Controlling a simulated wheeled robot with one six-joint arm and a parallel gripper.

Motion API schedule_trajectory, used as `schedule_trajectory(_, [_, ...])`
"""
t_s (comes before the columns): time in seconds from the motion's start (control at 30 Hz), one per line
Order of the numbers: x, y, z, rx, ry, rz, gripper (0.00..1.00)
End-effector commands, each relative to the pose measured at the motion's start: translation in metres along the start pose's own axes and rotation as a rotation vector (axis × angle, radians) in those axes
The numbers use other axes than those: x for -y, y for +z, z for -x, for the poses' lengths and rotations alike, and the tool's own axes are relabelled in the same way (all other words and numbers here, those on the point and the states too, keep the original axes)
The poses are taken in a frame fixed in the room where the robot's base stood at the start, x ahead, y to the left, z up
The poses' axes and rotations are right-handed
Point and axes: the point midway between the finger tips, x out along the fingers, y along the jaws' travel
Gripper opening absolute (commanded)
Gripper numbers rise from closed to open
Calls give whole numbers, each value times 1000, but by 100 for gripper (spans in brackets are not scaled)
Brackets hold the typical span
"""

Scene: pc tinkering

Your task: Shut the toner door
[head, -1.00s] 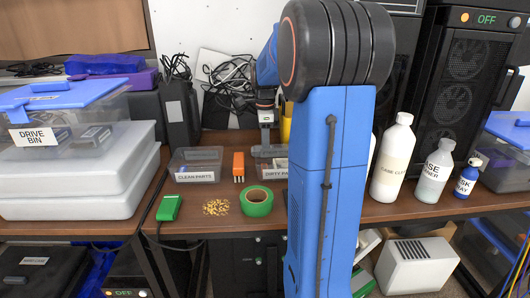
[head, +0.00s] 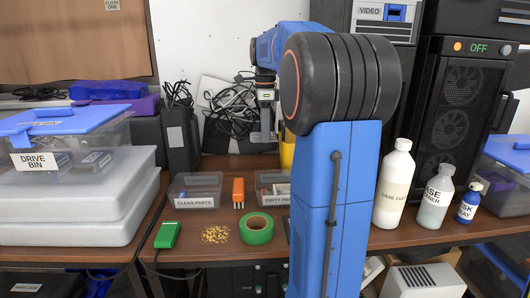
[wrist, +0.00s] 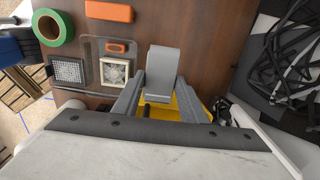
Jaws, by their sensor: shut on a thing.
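My gripper (wrist: 158,92) shows in the wrist view with a finger on each side of a smooth grey block (wrist: 163,62), and is shut on it. In the head view my gripper (head: 263,132) is above the back of the bench, in front of black cables, and small there. I cannot make out a toner door in either view. My large blue arm hides the middle of the bench and part of a yellow thing (head: 287,156). In the wrist view this yellow thing (wrist: 187,106) lies below the fingers.
On the bench (head: 225,161) are a clean parts tray (head: 195,201), a dirty parts tray (head: 277,199), an orange block (head: 238,192), green tape (head: 257,229) and a green device (head: 167,235). A white vented box (head: 424,282) sits below the bench.

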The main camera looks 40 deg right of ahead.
Motion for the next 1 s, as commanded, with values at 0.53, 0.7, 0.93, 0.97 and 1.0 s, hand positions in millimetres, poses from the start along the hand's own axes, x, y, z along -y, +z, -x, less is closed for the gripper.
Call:
schedule_trajectory(0.53, [1,0,113,0,-1,0,13])
schedule_trajectory(0.7, [0,0,122,0,-1,0,13])
schedule_trajectory(0.93, [0,0,124,0,0,0,13])
schedule_trajectory(0.97, [0,0,124,0,0,0,13])
schedule_trajectory(1.0, [0,0,124,0,0,0,13])
